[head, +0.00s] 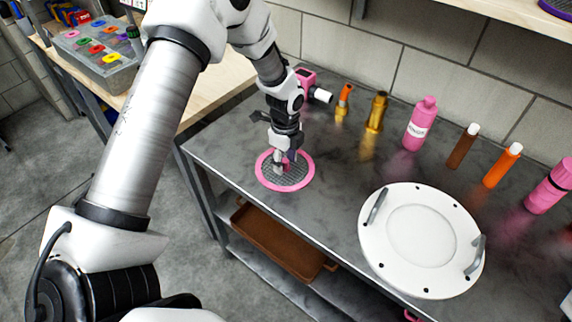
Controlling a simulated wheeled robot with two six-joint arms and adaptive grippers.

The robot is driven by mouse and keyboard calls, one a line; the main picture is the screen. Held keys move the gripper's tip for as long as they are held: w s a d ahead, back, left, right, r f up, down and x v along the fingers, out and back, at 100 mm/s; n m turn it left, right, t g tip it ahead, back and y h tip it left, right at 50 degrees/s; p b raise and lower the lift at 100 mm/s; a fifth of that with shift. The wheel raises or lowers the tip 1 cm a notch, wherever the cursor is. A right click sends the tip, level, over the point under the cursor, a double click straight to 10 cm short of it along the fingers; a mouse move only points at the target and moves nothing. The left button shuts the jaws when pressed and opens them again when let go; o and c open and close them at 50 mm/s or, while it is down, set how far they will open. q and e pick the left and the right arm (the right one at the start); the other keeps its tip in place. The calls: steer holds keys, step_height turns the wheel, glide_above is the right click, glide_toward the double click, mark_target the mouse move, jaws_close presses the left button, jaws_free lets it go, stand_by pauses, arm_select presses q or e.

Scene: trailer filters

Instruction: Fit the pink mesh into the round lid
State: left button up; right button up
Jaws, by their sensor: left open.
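The pink mesh (306,176), a round grey screen with a pink rim, lies flat on the dark metal table near its left front edge. The round lid (421,230) is white, with two grey handles and small dark holes around its edge. It lies on the table to the right of the mesh, apart from it. My left gripper (284,166) points down over the middle of the mesh, with its fingers open around a small pink part there. Whether the fingers touch it I cannot tell. My right gripper is not in view.
Several bottles stand along the back of the table, among them a pink bottle (421,124) and an orange one (503,165). A pink device (306,78) stands behind my left gripper. A brown tray (275,240) sits on the shelf below. The tabletop between mesh and lid is clear.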

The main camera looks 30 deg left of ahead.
arm_select(q)
steer(key=shift+f, duration=0.15)
steer(key=shift+s+r, duration=0.2)
steer(key=shift+c, duration=1.1)
jaws_close()
steer(key=shift+w, duration=0.1)
